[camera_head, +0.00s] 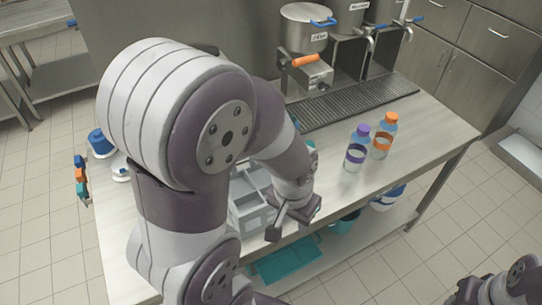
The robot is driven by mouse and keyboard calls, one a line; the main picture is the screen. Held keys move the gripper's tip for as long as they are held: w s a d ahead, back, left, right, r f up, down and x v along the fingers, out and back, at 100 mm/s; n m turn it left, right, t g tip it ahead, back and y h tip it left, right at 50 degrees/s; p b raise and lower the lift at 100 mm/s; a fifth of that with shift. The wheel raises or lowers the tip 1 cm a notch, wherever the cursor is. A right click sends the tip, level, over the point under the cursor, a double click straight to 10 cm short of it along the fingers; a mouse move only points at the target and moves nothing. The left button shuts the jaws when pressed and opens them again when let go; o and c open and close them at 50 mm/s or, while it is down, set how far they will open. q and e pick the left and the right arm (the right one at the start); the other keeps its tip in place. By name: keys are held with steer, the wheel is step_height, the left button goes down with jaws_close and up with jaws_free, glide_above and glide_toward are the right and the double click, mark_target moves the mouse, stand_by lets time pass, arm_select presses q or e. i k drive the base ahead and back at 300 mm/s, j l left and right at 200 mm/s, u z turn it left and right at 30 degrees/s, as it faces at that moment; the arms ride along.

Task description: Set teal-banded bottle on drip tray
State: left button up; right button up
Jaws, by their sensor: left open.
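I cannot make out a teal-banded bottle; my left arm hides part of the table. A purple-banded bottle (356,148) and an orange-banded bottle (383,136) stand upright side by side on the table, right of my left gripper. The dark ribbed drip tray (352,103) lies along the back of the table, below the dispensers. My left gripper (293,217) is open and points down near the table's front edge, beside a grey divided crate (248,212). No object shows between its fingers. Part of my right arm and gripper (466,291) shows in the bottom right corner, cut off.
Steel dispensers, one a pot (305,28) with an orange-handled tap (304,61), stand behind the drip tray. A blue-topped container (101,143) stands at the table's left end. Teal bins (288,260) sit on the lower shelf. The table right of the bottles is clear.

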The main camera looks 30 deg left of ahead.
mark_target(394, 84)
steer(key=u, duration=0.5)
steer(key=i+l+u, duration=0.1)
steer(key=u, duration=0.35)
steer(key=l+u, duration=0.15)
steer(key=u, duration=0.35)
steer(key=l+u, duration=0.1)
steer(key=u, duration=0.4)
steer(key=i+l, duration=0.1)
steer(key=l, duration=0.95)
steer(key=i+l, duration=0.15)
steer(key=l, duration=0.4)
steer(key=i+l, duration=0.1)
steer(key=l, duration=0.95)
steer(key=i, duration=0.05)
